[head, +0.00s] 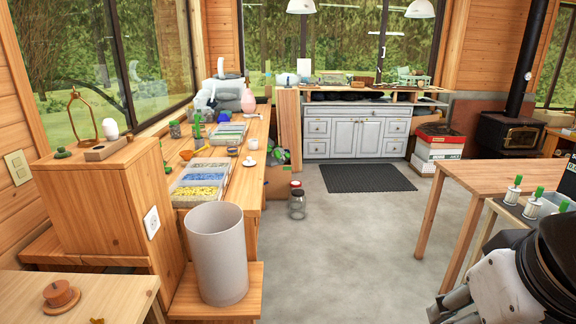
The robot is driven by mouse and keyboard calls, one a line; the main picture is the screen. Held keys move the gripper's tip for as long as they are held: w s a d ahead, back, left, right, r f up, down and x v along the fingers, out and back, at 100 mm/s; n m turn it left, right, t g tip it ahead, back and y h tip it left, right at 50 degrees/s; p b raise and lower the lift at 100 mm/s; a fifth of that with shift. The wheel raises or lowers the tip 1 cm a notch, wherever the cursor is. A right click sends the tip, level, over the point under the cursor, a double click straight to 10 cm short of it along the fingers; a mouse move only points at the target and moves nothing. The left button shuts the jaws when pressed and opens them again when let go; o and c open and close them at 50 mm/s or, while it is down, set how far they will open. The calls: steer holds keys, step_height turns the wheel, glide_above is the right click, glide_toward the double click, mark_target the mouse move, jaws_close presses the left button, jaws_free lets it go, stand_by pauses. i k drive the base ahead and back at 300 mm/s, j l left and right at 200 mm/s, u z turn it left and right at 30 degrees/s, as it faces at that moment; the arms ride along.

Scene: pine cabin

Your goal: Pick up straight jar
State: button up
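A clear straight-sided glass jar (297,206) stands on the concrete floor beside the long wooden table. Just behind it is another container with a red lid (296,186), partly hidden by the clear jar. Smaller glass jars, one of them dark-filled (175,129), stand on the table. I cannot tell for certain which one is the straight jar. My white and black arm fills the lower right corner, far from all of these jars. A metallic part at its end (452,303) shows at the bottom edge. Its fingertips cannot be made out, and no held thing is visible.
A tall grey bin (217,255) stands on a low wooden shelf at the table's near end. The long table (245,178) holds trays of coloured pieces. A wooden table (470,178) stands at right. The floor (350,245) between is clear, with a dark mat (366,178) farther back.

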mark_target(232, 144)
steer(key=i, duration=1.9)
steer(key=i+u, duration=0.1)
steer(key=i, duration=0.5)
steer(key=i+l+u, duration=0.1)
steer(key=i, duration=0.55)
steer(key=i+l, duration=0.15)
steer(key=i, duration=0.45)
steer(key=u, duration=0.05)
